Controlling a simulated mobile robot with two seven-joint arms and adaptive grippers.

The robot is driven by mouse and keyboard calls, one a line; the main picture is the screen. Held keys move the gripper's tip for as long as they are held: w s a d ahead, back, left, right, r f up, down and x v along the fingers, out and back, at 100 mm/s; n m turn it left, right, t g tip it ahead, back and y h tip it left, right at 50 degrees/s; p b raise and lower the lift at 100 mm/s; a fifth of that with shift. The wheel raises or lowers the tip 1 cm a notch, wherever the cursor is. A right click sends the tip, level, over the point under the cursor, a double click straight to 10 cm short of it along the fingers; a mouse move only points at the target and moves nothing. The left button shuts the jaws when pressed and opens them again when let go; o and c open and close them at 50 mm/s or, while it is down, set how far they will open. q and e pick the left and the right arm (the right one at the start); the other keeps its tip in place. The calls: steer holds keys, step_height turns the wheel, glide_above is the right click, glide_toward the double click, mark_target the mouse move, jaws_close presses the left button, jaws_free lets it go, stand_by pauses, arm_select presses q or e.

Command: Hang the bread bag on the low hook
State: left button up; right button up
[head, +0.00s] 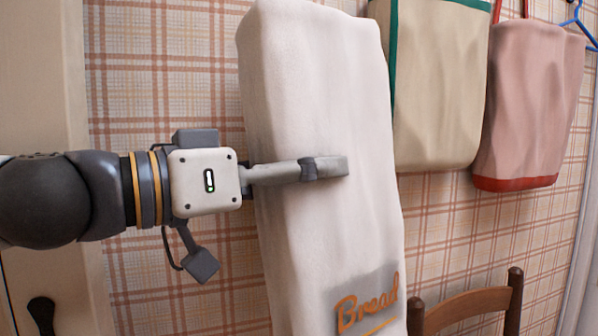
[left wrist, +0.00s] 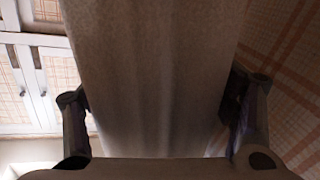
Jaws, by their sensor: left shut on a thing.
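The bread bag (head: 325,90) is a tall off-white cloth bag with orange "Bread" lettering near its lower end. In the left wrist view the bag (left wrist: 150,70) fills the space between the two fingers. The low hook cannot be made out in either view. My right gripper is not in view.
A beige bag with green trim (head: 435,85) and a pink bag with a red base (head: 528,100) hang to the right. A blue hanger-like thing (head: 578,20) is at the far right. A wooden chair back (head: 465,305) stands below. Plaid wall (head: 165,85) lies behind.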

arm_select(q)
steer(key=o, duration=1.6)
